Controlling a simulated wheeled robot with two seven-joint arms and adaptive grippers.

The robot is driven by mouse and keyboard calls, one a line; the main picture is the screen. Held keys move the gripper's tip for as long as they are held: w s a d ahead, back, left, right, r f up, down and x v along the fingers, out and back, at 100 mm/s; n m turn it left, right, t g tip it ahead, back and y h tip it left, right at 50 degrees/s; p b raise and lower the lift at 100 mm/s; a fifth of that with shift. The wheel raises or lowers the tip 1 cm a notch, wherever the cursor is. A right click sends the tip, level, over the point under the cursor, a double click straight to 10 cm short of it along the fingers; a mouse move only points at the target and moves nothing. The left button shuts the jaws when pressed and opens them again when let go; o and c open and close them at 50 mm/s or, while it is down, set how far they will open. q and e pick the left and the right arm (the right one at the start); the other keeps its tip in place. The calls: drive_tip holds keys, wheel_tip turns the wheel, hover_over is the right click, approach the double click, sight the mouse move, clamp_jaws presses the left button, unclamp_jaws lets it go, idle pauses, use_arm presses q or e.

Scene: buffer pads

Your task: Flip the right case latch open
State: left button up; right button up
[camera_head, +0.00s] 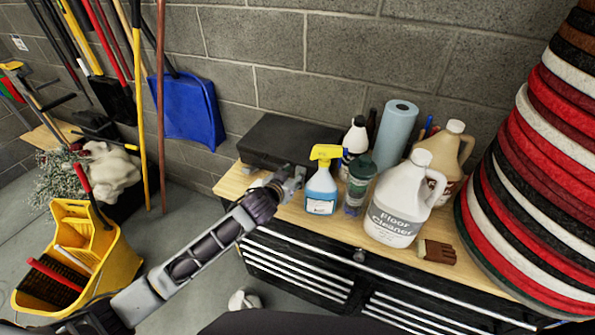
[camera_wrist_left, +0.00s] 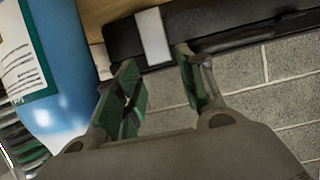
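The black case (camera_head: 285,140) lies closed on the wooden bench top against the wall. Its front edge also shows in the left wrist view (camera_wrist_left: 215,22). A light grey latch (camera_wrist_left: 153,36) sits on that edge, just beyond my left fingertips. My left gripper (camera_head: 296,174) is at the front right of the case in the head view. In the left wrist view my left gripper (camera_wrist_left: 158,78) is open, with nothing between its green-padded fingers. I cannot tell whether a finger touches the latch. In the head view the gripper hides this part of the case. My right gripper is not in view.
A blue spray bottle (camera_head: 321,185) stands close beside my left gripper; a blue bottle (camera_wrist_left: 40,55) fills the left of the wrist view. A green-capped bottle (camera_head: 358,182), floor cleaner jug (camera_head: 397,205) and brush (camera_head: 437,251) are further right on the bench (camera_head: 340,228).

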sight(299, 171)
use_arm(q)
drive_tip(key=shift+x, duration=1.35)
drive_tip(key=shift+w+d+f+p, duration=0.15)
drive_tip(key=shift+w+f+p, duration=0.15)
drive_tip(key=shift+w, duration=0.25)
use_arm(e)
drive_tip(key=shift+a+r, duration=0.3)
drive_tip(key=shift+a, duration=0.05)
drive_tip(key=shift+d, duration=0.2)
use_arm(q)
drive_tip(key=shift+c, duration=0.6)
drive_tip(key=c, duration=0.6)
drive_tip(key=shift+s+f+t+b, duration=0.15)
drive_tip(key=shift+t+b, duration=0.15)
drive_tip(key=shift+b, duration=0.45)
drive_tip(key=shift+s+t+b, duration=0.25)
drive_tip(key=shift+t+b, duration=0.05)
drive_tip(key=shift+b, duration=0.75)
drive_tip(key=shift+s+a+f+t+h+b, duration=0.2)
drive_tip(key=shift+s+t+h+b, duration=0.45)
drive_tip(key=shift+b, duration=1.5)
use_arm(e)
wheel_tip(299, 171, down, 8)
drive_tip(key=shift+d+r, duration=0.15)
use_arm(q)
drive_tip(key=shift+w+y, duration=0.25)
